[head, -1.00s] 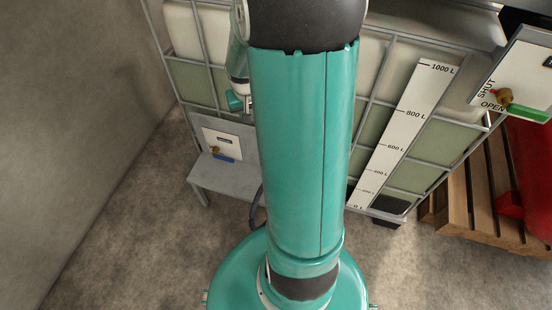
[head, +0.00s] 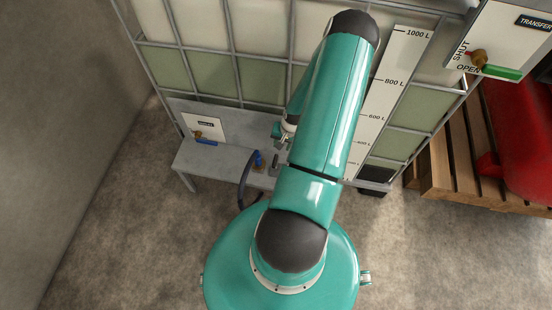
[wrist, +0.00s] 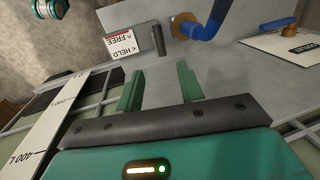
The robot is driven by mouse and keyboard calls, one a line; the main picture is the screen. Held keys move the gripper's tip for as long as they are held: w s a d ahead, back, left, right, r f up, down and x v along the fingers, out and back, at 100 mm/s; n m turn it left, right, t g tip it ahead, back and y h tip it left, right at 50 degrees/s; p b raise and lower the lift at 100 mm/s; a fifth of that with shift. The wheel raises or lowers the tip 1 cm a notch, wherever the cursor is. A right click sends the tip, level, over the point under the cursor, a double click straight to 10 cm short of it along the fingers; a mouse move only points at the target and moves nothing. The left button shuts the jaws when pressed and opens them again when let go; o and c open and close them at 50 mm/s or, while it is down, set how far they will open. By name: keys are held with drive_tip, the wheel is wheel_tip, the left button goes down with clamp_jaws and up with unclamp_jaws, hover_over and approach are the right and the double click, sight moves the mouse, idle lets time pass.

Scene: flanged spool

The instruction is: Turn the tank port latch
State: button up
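The tank port latch (wrist: 158,40) shows in the wrist view as a short dark grey lever standing out from a grey panel. It is next to a label (wrist: 127,47) reading HELD and FREE with arrows. My gripper (wrist: 159,78) is open, its two green fingers apart with nothing between them. The latch lies beyond the fingertips, roughly in line with the gap; no contact shows. In the head view the latch (head: 274,162) is a small dark shape on the grey shelf, just below my wrist. My arm hides the fingers there.
A blue fitting (wrist: 207,28) with a brass collar sits close beside the latch. A blue-handled valve (wrist: 279,23) on a white plate is farther right. The caged tank (head: 210,75) has a litre scale (head: 388,85). A pallet (head: 440,165) and red vessel (head: 515,140) stand right.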

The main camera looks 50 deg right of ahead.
sight(275, 160)
drive_tip(key=f, duration=0.4)
drive_tip(key=w+f, duration=0.1)
drive_tip(key=f, duration=0.3)
drive_tip(key=w+a+f, duration=0.1)
drive_tip(key=f, duration=0.3)
drive_tip(key=shift+w+f, duration=0.15)
drive_tip(key=shift+f, duration=0.15)
clamp_jaws()
